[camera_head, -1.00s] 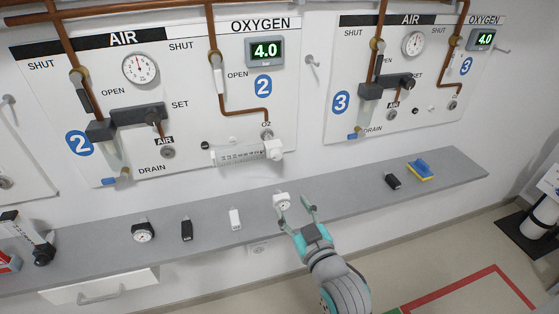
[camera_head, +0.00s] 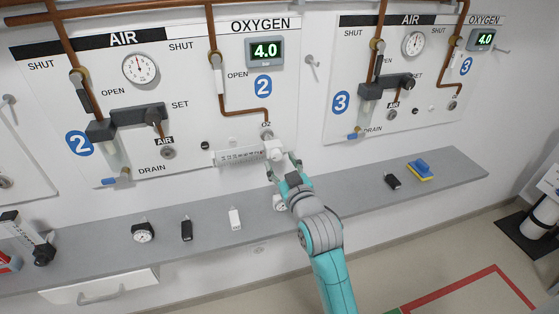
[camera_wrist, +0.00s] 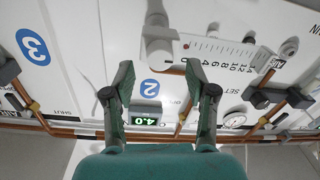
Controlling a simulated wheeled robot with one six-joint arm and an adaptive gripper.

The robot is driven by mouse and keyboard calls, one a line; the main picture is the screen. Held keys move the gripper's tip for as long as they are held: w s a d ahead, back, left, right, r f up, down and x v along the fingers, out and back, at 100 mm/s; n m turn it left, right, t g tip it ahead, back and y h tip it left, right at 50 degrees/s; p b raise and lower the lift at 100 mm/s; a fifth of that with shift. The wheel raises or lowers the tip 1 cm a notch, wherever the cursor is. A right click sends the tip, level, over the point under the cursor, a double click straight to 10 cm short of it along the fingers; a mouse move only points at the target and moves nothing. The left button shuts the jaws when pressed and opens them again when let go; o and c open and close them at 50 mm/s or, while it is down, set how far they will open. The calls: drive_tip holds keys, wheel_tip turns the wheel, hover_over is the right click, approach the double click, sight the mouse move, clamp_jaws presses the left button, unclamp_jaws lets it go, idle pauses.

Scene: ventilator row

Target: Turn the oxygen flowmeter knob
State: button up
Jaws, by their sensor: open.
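The oxygen flowmeter (camera_head: 238,156) is mounted on the wall panel below the O2 outlet of station 2, its scaled tube lying sideways. Its white end body (camera_head: 274,149) is at the right end, with the knob partly hidden by my gripper. In the wrist view, the flowmeter's scale (camera_wrist: 222,50) is at upper right and the white end body with its knob (camera_wrist: 158,45) is at top centre. My gripper (camera_head: 283,164) is open just below and right of that end. In the wrist view, my gripper (camera_wrist: 159,68) has its fingers apart, with the white end just beyond the gap. Contact cannot be told.
A grey shelf (camera_head: 340,193) runs under the panels. It holds a round gauge (camera_head: 143,232), small dark and white items, a dark item (camera_head: 392,181) and a blue-yellow sponge (camera_head: 420,170). A white gauge-like item (camera_head: 279,203) sits partly behind my arm.

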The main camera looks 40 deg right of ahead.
drive_tip(key=shift+x, duration=0.9)
clamp_jaws()
